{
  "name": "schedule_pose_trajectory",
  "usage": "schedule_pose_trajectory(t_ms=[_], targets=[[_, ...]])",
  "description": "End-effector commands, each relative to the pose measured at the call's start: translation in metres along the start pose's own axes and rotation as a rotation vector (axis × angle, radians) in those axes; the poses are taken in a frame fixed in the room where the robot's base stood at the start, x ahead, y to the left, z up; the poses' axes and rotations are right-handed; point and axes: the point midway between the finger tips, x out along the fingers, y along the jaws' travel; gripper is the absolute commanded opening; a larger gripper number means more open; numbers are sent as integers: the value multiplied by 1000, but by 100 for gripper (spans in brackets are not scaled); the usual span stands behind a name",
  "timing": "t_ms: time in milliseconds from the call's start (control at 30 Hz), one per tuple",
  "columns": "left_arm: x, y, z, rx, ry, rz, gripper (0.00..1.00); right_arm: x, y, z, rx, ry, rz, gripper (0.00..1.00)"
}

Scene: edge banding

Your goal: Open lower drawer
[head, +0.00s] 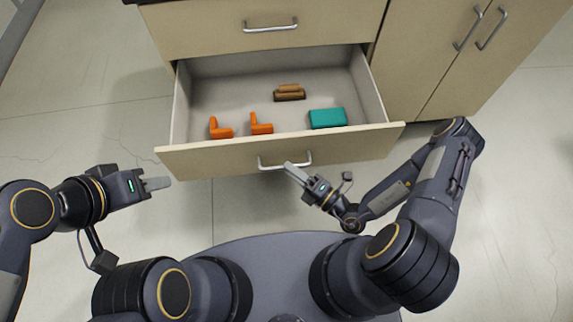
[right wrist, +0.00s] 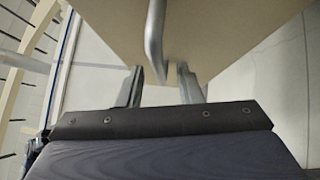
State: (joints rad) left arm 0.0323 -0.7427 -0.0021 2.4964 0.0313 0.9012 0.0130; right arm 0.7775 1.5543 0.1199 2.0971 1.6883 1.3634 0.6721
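The lower drawer (head: 200,158) is pulled well out of the cabinet in the head view, with its inside showing. Its metal handle (head: 268,167) is on the front panel. My right gripper (head: 290,168) is at this handle. In the right wrist view, the handle (right wrist: 155,40) runs down between the two separated fingers of my right gripper (right wrist: 160,85), with gaps visible beside it. My left gripper (head: 163,183) is left of the drawer front, apart from it and holding nothing visible. Its finger gap cannot be made out.
Two orange pieces (head: 262,128), a brown object (head: 289,95) and a teal box (head: 327,118) lie in the drawer. The upper drawer (head: 200,30) is shut. Shut cabinet doors (head: 415,60) stand to the right. The floor at left is clear.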

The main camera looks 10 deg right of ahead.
Motion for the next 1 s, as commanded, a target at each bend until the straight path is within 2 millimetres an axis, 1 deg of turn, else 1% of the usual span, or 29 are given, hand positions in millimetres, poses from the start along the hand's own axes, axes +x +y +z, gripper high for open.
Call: schedule_pose_trajectory(t_ms=[33,200,333,467,1000], targets=[[-2,1,-1,0,0,0,36,-10,0,1,0,-4,-4,32],[-3,2,-2,0,0,0,36,-38,0,1,-1,-4,-3,32],[-4,2,-2,0,0,0,36,-49,0,0,0,-1,-2,32],[-4,2,-2,0,0,0,36,-53,0,0,0,0,-1,32],[-4,2,-2,0,0,0,36,-52,2,1,-11,6,2,32]])
